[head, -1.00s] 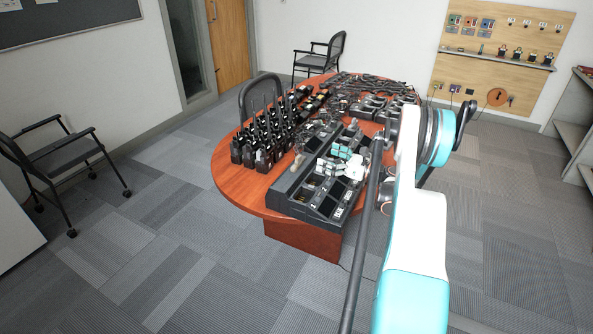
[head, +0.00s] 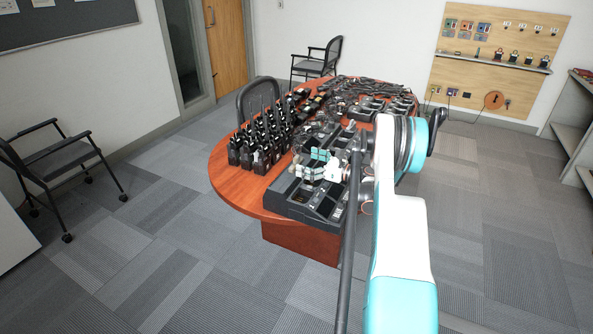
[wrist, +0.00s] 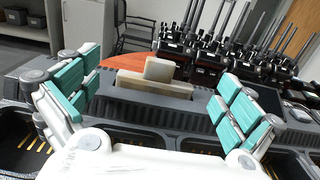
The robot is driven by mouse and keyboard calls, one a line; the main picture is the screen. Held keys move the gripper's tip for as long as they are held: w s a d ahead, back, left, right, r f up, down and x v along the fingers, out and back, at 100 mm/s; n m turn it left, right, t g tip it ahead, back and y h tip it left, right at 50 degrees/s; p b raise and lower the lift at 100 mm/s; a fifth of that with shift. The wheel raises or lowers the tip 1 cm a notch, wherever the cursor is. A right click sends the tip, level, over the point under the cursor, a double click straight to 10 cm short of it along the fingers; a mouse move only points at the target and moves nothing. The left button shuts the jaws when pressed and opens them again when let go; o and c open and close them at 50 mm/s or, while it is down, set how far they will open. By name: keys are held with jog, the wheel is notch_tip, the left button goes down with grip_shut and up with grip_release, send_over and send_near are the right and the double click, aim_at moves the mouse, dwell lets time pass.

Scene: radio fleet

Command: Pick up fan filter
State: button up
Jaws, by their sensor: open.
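My gripper (wrist: 157,92) is open in the wrist view, with a teal-padded finger at the left and another at the right. In the head view my gripper (head: 318,165) is over the near end of the table, above the charger (head: 296,205). The filter cannot be made out there.
Several black radios with upright antennas (head: 262,145) stand left of the charger on the oval wooden table (head: 232,178). More chargers and dark gear (head: 365,95) crowd the far half. Chairs (head: 60,160) stand on the open carpet, and a wooden tool panel (head: 500,65) is on the wall.

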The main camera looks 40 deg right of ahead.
aim_at(298, 159)
jog(key=b+x, duration=0.1)
jog(key=x, duration=0.3)
jog(key=shift+w+f, duration=0.1)
jog(key=shift+f, duration=0.1)
jog(key=c, duration=1)
jog(key=shift+r, duration=0.1)
